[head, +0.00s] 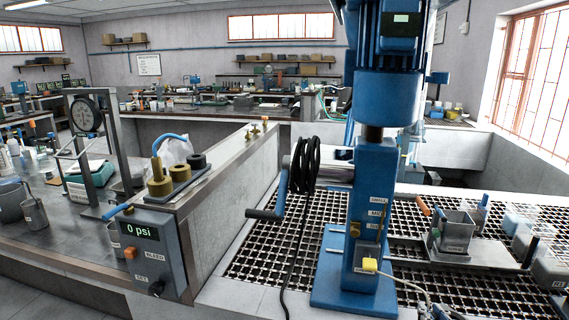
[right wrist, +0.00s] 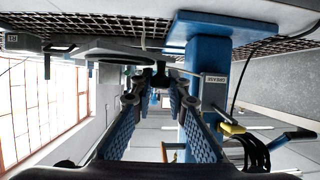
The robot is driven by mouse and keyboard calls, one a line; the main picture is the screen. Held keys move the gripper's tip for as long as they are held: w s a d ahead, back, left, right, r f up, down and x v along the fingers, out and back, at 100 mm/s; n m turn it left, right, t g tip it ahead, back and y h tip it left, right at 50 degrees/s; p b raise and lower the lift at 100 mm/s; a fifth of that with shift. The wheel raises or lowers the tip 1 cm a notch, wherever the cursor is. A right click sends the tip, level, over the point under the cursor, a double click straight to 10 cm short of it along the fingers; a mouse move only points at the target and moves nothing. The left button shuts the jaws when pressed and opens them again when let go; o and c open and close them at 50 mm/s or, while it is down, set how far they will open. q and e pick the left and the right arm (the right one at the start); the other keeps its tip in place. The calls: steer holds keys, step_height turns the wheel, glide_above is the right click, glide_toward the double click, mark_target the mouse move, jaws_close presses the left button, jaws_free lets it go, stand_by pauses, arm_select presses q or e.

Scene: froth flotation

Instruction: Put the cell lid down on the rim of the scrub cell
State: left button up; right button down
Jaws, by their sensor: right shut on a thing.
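The scrub cell (head: 457,231) appears to be the grey, square, open-topped box with a label, on a flat grey tray above the grating at the right of the head view. My right gripper shows only as a dark bit at the bottom edge of the head view (head: 442,312). In the right wrist view, its blue-padded fingers (right wrist: 160,82) close in on a small dark part, seemingly of the cell lid. A pale plate with a curved edge shows left of the fingertips. My left gripper is not in view.
The blue machine column (head: 372,205) stands on its base left of the scrub cell, with a crank and black cable beside it. A yellow plug (head: 370,264) trails a cable. An orange-handled tool (head: 424,206) and clear containers (head: 518,218) flank the cell. Grating (head: 270,230) lies open left.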

steer(key=s+a+r+n+g+y, duration=0.1)
steer(key=s+a+n+g+y, duration=0.4)
steer(key=s+a+n+y, duration=0.5)
steer(key=shift+s+n+y, duration=0.4)
steer(key=shift+n+y, duration=1)
steer(key=shift+y, duration=0.3)
steer(key=shift+r, duration=0.1)
steer(key=shift+s+a+f+g, duration=0.15)
steer(key=shift+a+f+g, duration=0.15)
steer(key=shift+a+f, duration=0.2)
